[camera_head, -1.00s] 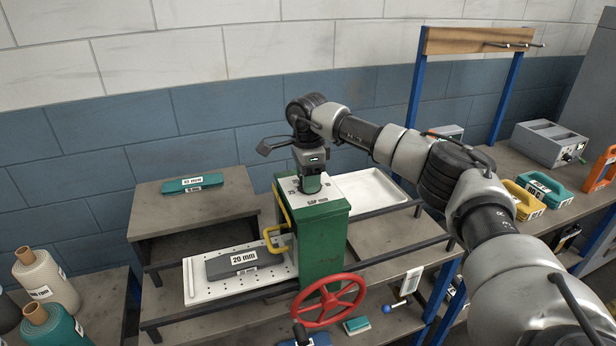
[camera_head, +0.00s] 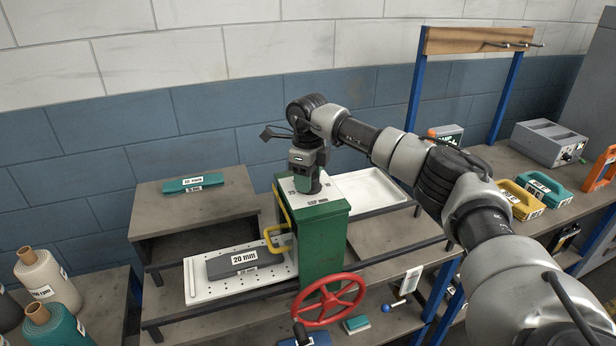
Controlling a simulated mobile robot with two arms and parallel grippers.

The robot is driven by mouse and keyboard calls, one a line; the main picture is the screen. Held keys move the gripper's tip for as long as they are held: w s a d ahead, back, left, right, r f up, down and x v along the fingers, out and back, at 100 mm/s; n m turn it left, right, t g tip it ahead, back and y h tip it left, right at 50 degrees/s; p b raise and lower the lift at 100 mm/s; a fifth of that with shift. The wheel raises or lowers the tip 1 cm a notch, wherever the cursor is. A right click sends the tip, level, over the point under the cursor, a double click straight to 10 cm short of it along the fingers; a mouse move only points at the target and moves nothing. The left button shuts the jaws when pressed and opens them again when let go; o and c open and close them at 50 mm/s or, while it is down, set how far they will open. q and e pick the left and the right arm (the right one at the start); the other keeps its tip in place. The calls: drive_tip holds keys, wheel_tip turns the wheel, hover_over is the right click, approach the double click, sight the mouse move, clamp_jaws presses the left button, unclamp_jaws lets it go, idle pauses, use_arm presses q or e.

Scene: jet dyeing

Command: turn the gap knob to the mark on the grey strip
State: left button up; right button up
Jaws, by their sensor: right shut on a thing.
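The green machine (camera_head: 322,250) has a white top plate (camera_head: 322,201) with printing that includes GAP mm. My right gripper (camera_head: 307,190) points straight down onto this plate and is shut on the gap knob. The gripper hides the knob and much of the dial, so I cannot read its setting. A grey strip (camera_head: 222,268) labelled 20 mm lies on the white perforated plate to the left of the machine. My left gripper is out of view.
A yellow handle (camera_head: 276,240) is on the machine's left side, and a red handwheel (camera_head: 330,300) on its front. A teal strip (camera_head: 193,183) rests on the left stand. Yellow and teal handled blocks (camera_head: 520,199) sit at right.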

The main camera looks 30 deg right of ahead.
idle(0.5)
drive_tip(key=o, duration=0.9)
drive_tip(key=shift+r, duration=0.1)
wheel_tip(320, 180, up, 10)
drive_tip(key=shift+f+b, duration=0.25)
drive_tip(key=shift+b, duration=1)
drive_tip(key=shift+r, duration=0.6)
